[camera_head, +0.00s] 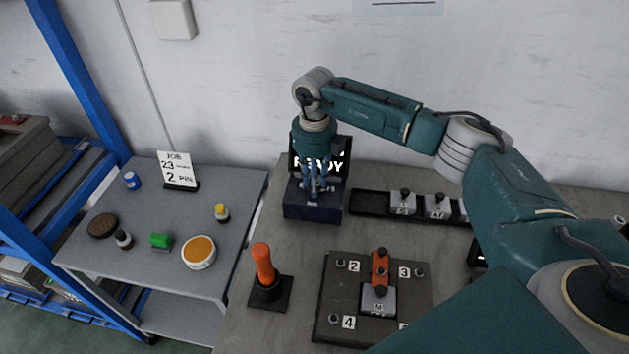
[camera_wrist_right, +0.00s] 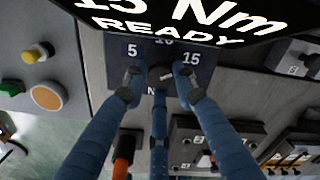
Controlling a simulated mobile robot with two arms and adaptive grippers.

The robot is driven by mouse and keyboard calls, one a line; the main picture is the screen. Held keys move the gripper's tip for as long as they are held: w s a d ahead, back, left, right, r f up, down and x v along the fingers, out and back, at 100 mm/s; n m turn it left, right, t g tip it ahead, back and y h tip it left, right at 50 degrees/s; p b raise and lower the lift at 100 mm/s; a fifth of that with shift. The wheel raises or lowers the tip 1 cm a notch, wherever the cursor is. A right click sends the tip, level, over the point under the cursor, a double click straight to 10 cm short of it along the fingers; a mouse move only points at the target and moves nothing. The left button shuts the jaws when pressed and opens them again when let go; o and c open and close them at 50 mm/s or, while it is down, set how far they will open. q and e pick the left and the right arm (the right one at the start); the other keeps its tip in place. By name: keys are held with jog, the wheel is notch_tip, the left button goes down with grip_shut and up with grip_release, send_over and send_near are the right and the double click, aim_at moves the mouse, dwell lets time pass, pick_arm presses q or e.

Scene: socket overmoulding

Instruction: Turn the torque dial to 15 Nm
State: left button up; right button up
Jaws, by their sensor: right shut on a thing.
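The torque controller (camera_head: 312,211) is a dark blue box with a black screen at the back of the bench. Its screen (camera_wrist_right: 200,18) shows "15 Nm" and "READY" in the right wrist view; in the head view my gripper covers part of it. The small dark torque dial (camera_wrist_right: 165,73) sits on a panel marked 5, 10 and 15. A light line on the dial slants towards the 15. My right gripper (camera_wrist_right: 162,82) points down at the panel with its blue fingers closed around the dial. It also shows in the head view (camera_head: 317,188). My left gripper is out of view.
An orange-handled tool (camera_head: 263,264) stands in a holder in front. A fixture plate (camera_head: 343,290) with numbered positions lies beside it. A dark rack (camera_head: 370,203) of grey sockets is right of the controller. A side table (camera_head: 80,243) holds a job card (camera_head: 175,168).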

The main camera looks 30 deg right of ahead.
jog(key=o, duration=0.9)
jog(key=shift+r, duration=0.1)
notch_tip(320, 180, up, 12)
